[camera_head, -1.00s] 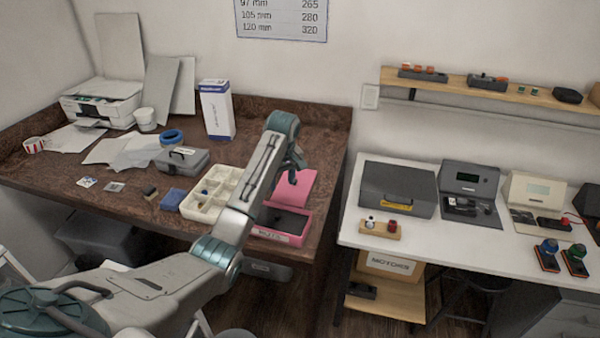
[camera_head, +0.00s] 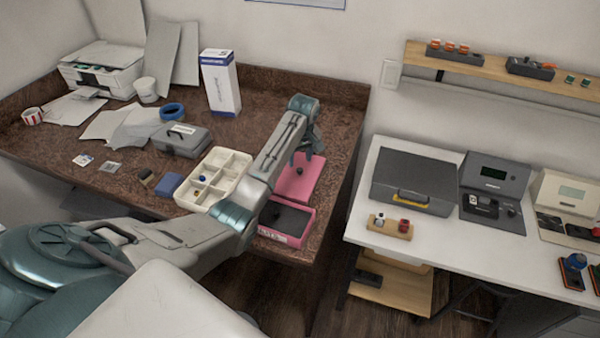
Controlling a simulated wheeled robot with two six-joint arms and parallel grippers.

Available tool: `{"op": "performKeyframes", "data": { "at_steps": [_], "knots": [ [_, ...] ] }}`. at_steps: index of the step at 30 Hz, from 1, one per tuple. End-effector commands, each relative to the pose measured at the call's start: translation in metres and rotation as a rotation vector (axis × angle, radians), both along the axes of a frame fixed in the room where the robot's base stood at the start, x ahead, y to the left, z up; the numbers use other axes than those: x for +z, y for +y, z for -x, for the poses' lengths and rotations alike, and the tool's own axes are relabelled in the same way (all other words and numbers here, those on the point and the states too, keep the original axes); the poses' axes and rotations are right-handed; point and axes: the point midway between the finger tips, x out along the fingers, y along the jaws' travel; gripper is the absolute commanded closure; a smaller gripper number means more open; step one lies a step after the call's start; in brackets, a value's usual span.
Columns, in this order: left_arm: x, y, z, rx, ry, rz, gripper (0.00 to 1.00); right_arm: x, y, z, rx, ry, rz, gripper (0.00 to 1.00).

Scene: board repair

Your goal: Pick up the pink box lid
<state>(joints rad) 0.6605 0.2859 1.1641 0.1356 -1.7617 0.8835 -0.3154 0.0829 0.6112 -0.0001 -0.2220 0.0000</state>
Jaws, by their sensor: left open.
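The pink box lid (camera_head: 300,184) is a flat pink panel at the right end of the brown table, just behind the open pink box (camera_head: 283,238). The box has a dark inside and a label on its front. My left gripper (camera_head: 305,160) is open and points down over the far part of the lid, with no grip on it. I cannot tell whether its fingertips touch the lid. The wrist hides part of the lid's left and far edges. My right gripper is not in view.
A cream compartment tray (camera_head: 216,180) stands left of the box, partly behind my arm. A grey case (camera_head: 182,140) and a tall white box (camera_head: 220,82) stand farther back. The brown table (camera_head: 335,150) ends just right of the lid. A white bench (camera_head: 372,165) is beyond a gap.

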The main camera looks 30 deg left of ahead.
Motion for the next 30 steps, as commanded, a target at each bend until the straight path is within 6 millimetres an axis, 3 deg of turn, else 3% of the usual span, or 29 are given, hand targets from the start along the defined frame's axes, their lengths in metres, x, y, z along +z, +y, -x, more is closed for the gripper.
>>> {"op": "performKeyframes", "data": {
  "at_steps": [3,7,12,19,26,30],
  "knots": [
    [-0.011,0.000,-0.001,-0.001,0.004,0.001,0.55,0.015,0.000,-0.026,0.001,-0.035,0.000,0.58],
    [-0.030,0.001,-0.003,-0.001,0.005,0.002,0.55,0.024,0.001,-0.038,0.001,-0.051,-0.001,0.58],
    [-0.046,0.003,-0.004,-0.001,0.002,0.001,0.55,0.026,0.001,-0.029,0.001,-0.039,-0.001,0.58],
    [-0.048,0.003,-0.005,-0.001,0.001,0.001,0.55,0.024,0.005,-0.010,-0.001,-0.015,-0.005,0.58],
    [-0.048,0.003,-0.005,-0.001,0.001,0.001,0.98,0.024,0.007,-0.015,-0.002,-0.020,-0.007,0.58],
    [-0.048,0.003,-0.005,-0.001,0.001,0.001,1.00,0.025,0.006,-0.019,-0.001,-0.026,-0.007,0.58]
  ]
}}
